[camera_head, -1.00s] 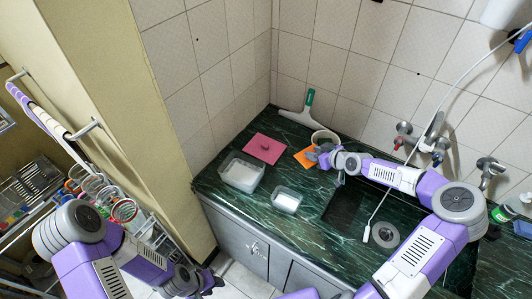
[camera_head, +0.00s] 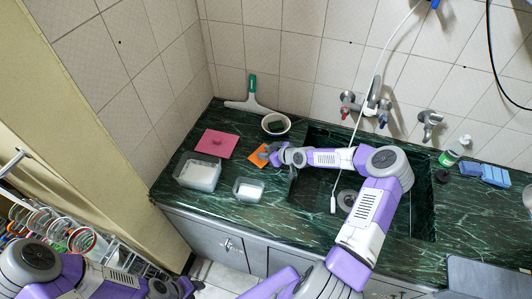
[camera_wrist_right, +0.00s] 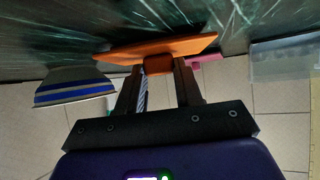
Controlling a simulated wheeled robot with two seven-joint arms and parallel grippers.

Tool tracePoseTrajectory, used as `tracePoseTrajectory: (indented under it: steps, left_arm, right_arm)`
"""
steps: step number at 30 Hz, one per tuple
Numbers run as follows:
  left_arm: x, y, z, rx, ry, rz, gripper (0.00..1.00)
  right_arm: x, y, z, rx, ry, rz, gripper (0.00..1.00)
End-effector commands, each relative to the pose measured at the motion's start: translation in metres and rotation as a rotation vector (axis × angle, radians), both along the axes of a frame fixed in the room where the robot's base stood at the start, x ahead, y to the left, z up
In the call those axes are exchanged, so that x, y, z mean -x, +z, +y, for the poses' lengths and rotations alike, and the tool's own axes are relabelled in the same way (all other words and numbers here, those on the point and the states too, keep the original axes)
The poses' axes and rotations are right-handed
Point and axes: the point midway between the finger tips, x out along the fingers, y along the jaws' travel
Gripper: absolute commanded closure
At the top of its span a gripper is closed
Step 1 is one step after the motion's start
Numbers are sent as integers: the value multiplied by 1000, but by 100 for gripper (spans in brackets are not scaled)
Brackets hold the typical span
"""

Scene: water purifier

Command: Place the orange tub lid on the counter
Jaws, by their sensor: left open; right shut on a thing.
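The flat orange tub lid (camera_head: 258,155) is at the counter (camera_head: 310,215), between the pink lid and the sink. It also shows in the right wrist view (camera_wrist_right: 190,46), slightly tilted and close to the counter surface; I cannot tell whether it touches. My right gripper (camera_head: 273,155) is shut on the lid's orange knob, its fingers on both sides of it in the right wrist view (camera_wrist_right: 158,72). The gripper hides part of the lid in the head view. My left gripper (camera_head: 178,289) is low at the bottom edge, away from the counter, open and empty.
A pink lid (camera_head: 215,143), a larger clear tub (camera_head: 198,172) and a smaller clear tub (camera_head: 248,190) stand left of and in front of the lid. A bowl (camera_head: 275,125) and a green-handled squeegee (camera_head: 250,95) are behind it. The sink (camera_head: 318,190) lies right.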

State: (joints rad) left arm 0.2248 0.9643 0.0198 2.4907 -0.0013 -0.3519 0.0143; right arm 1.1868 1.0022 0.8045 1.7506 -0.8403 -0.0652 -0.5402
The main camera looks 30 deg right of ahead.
Motion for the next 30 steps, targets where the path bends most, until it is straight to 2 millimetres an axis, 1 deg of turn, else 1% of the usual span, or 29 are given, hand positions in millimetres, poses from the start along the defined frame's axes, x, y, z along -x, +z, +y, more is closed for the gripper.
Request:
tracePoseTrajectory:
  steps: [6,7,11,12,20,23,26,30]
  left_arm:
    - [0,-5,0,0,0,0,57]
    - [0,-4,0,0,0,0,57]
    - [0,-3,0,0,0,0,57]
    - [0,-3,0,0,0,0,57]
    - [0,-3,0,0,0,0,57]
    - [0,1,0,0,0,0,57]
    - [0,2,0,0,0,0,57]
    - [0,6,0,0,0,0,57]
  right_arm:
    - [0,-4,0,-1,-1,0,99]
    - [0,-4,0,-1,-1,0,62]
    - [0,-3,0,0,-1,1,42]
    - [0,-3,0,0,-1,1,40]
    - [0,-2,0,0,-1,1,40]
    - [0,2,0,0,-1,1,40]
    - [10,8,-5,1,-3,2,40]
    - [33,24,-13,0,-4,2,40]
